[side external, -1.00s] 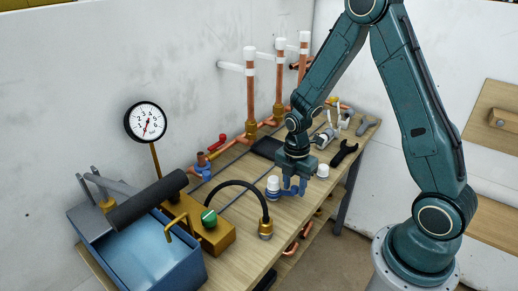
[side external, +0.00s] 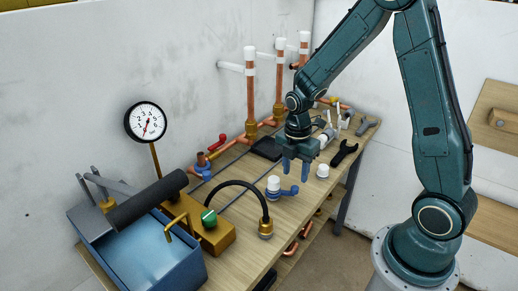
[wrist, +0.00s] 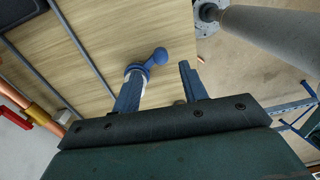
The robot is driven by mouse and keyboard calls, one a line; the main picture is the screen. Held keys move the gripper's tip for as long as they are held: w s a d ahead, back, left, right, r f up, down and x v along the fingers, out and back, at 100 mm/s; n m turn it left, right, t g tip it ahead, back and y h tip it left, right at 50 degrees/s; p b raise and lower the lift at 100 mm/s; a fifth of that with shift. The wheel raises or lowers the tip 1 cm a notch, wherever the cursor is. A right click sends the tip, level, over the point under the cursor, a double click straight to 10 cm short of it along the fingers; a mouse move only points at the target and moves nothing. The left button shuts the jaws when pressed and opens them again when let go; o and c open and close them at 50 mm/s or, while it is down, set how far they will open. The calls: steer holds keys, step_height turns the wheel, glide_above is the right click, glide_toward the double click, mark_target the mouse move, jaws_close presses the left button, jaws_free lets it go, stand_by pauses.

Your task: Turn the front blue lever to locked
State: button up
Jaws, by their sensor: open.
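The front blue lever (side external: 287,191) sits on a white-capped valve (side external: 273,183) near the front edge of the bench. Its arm points right in the side view. In the wrist view, the lever (wrist: 157,57) shows a rounded blue end, and its white valve is partly hidden behind one finger. I see no locked mark.
Another blue valve part (side external: 203,170) and a red handle (side external: 217,142) lie toward the wall. A black hose (side external: 238,183) arches to the left. A white cap (side external: 323,171) and a black wrench (side external: 344,153) lie to the right. A blue bin (side external: 160,255) stands at the front left.

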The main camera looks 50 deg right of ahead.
mark_target(293, 188)
step_height(293, 188, up, 8)
steer(key=shift+w+r, duration=0.15)
steer(key=shift+r, duration=0.05)
steer(key=shift+r, duration=0.1)
stand_by(0.5)
steer(key=s+a+r+m+t, duration=0.3)
steer(key=s+r+m, duration=0.3)
steer(key=s+m, duration=0.2)
steer(key=s+a+r+m+t, duration=0.3)
steer(key=s+a+r+m, duration=0.2)
steer(key=s+m, duration=0.3)
steer(key=shift+s+r+m, duration=0.25)
steer(key=shift+r+m, duration=0.55)
steer(key=shift+r, duration=0.05)
